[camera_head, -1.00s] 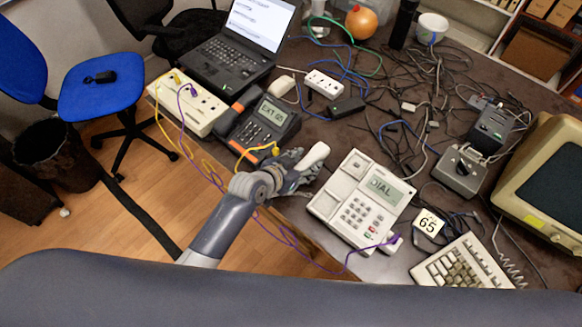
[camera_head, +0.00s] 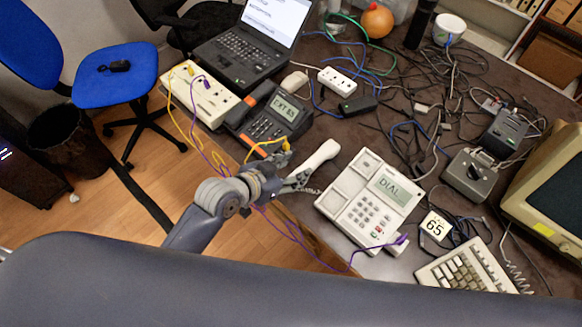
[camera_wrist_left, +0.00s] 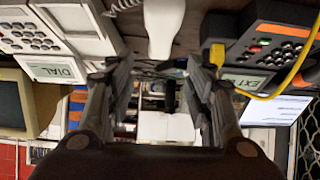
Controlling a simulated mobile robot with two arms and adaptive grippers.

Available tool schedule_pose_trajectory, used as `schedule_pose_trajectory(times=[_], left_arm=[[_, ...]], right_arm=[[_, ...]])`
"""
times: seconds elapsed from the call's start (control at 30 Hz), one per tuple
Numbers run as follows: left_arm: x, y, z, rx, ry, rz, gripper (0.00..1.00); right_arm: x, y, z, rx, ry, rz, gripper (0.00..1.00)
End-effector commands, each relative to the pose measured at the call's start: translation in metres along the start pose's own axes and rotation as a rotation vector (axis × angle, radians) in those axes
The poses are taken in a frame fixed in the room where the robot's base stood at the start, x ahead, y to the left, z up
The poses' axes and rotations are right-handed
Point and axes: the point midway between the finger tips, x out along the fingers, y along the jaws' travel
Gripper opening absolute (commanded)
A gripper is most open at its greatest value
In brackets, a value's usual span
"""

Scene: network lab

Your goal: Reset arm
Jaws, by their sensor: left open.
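My left gripper (camera_head: 288,172) reaches in from the lower left at the desk's front edge. It is open, and its two fingers also show spread apart in the left wrist view (camera_wrist_left: 160,75). A white handset (camera_head: 320,158) lies just beyond the fingertips, between the two phones; in the left wrist view the handset (camera_wrist_left: 163,28) shows at the top middle, with nothing held between the fingers. The white phone (camera_head: 370,200) with a DIAL screen sits to the right, its cradle empty. The dark phone (camera_head: 268,122) with an orange-trimmed handset sits to the left.
A cream box (camera_head: 200,95) with yellow and purple cables and a laptop (camera_head: 245,50) stand at the back left. Tangled cables, a grey box (camera_head: 469,174), a keyboard (camera_head: 468,270) and a monitor (camera_head: 550,190) crowd the right. Open floor (camera_head: 120,215) lies left of the desk.

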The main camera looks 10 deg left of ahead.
Motion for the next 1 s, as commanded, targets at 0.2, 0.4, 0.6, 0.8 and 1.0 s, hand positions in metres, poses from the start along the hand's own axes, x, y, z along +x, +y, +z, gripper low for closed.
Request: schedule_pose_trajectory(times=[0.2,0.4,0.6,0.8,1.0], left_arm=[[0.0,0.0,0.0,0.0,0.0,0.0,0.48],[-0.003,0.001,0.003,-0.006,-0.015,-0.003,0.48],[-0.043,0.002,0.042,-0.084,-0.186,-0.055,0.48],[-0.101,-0.005,0.087,-0.192,-0.392,-0.151,0.48],[-0.152,-0.008,0.119,-0.288,-0.548,-0.241,0.48]], right_arm=[[0.0,0.0,0.001,0.0,-0.001,0.0,0.4],[0.0,0.001,0.001,0.0,-0.002,0.001,0.4],[0.0,0.002,0.002,0.0,-0.003,0.003,0.4],[0.0,0.004,0.003,-0.001,-0.003,0.005,0.4],[0.0,0.004,0.003,-0.001,-0.004,0.005,0.4]])
